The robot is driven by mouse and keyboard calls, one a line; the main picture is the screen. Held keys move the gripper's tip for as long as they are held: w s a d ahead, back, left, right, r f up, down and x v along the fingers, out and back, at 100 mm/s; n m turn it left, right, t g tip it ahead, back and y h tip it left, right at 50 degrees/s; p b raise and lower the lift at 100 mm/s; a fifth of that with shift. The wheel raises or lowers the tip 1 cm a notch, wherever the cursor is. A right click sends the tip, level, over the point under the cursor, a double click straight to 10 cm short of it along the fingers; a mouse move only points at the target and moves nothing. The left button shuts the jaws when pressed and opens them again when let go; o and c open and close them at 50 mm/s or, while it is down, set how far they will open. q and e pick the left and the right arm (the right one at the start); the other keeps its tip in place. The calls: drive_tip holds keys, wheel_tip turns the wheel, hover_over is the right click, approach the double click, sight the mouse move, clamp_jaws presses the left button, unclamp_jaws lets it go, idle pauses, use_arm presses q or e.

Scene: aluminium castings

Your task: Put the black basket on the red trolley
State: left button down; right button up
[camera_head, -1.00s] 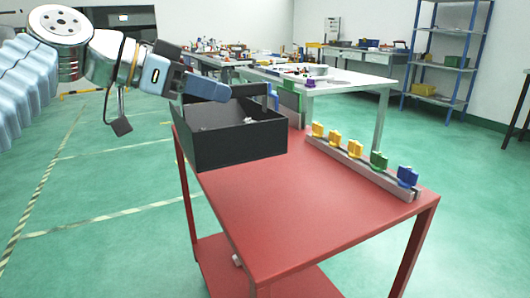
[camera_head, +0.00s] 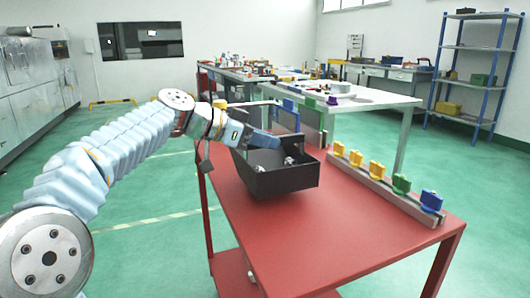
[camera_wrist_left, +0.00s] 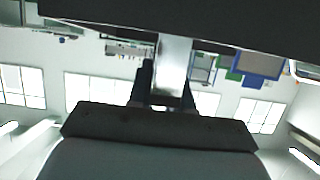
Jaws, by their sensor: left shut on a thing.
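The black basket (camera_head: 290,181) is an open dark box with several small grey metal parts inside. My left gripper (camera_head: 276,142) comes in from the left and is shut on the basket's far side; the exact grip point is partly hidden. The basket is over the far left part of the red trolley (camera_head: 330,232), slightly tilted. I cannot tell whether its underside touches the trolley top. In the left wrist view a pale bar (camera_wrist_left: 172,70) lies between the dark fingers, and a dark band crosses the top. My right gripper is not in view.
A rail (camera_head: 385,190) with several yellow, green and blue clamps runs along the trolley's right edge. The trolley's near top is clear. White workbenches (camera_head: 365,100) stand behind, and a blue shelf rack (camera_head: 470,70) stands at the back right.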

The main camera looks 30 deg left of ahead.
sight(254, 149)
use_arm(q)
wheel_tip(254, 149, down, 3)
drive_tip(key=shift+r, duration=0.1)
drive_tip(key=c, duration=1.1)
unclamp_jaws()
drive_tip(key=shift+o, duration=0.2)
drive_tip(key=v, duration=1.2)
drive_tip(key=shift+b, duration=0.35)
